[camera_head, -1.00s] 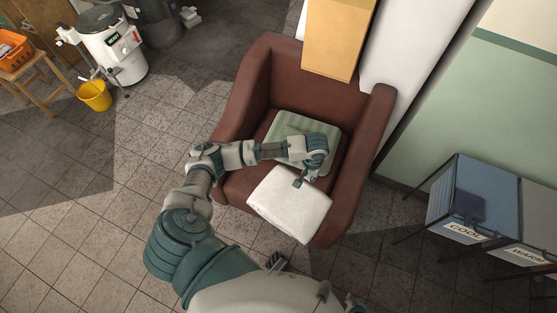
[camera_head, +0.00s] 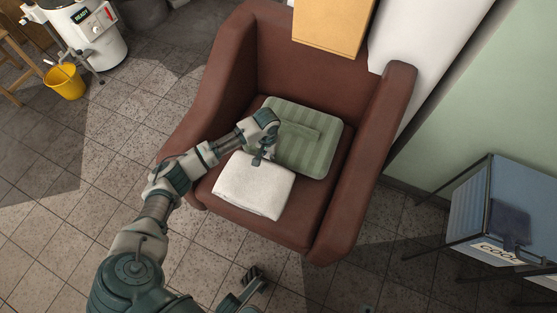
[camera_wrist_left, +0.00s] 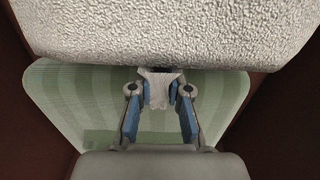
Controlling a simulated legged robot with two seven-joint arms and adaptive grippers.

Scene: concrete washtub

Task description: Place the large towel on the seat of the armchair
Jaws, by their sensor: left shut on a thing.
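The white folded towel (camera_head: 254,187) is over the front left part of the armchair seat (camera_head: 295,227); I cannot tell whether it rests fully on it. My left gripper (camera_head: 258,158) is at the towel's back edge. In the left wrist view the gripper (camera_wrist_left: 160,92) has its blue-padded fingers shut on a small pinch of white cloth, and the towel (camera_wrist_left: 160,35) fills the top. The brown armchair (camera_head: 338,215) faces me.
A green striped cushion or folded cloth (camera_head: 315,155) lies on the seat behind and right of the towel. A blue bin (camera_head: 480,215) is at right, a yellow bucket (camera_head: 66,82) at far left.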

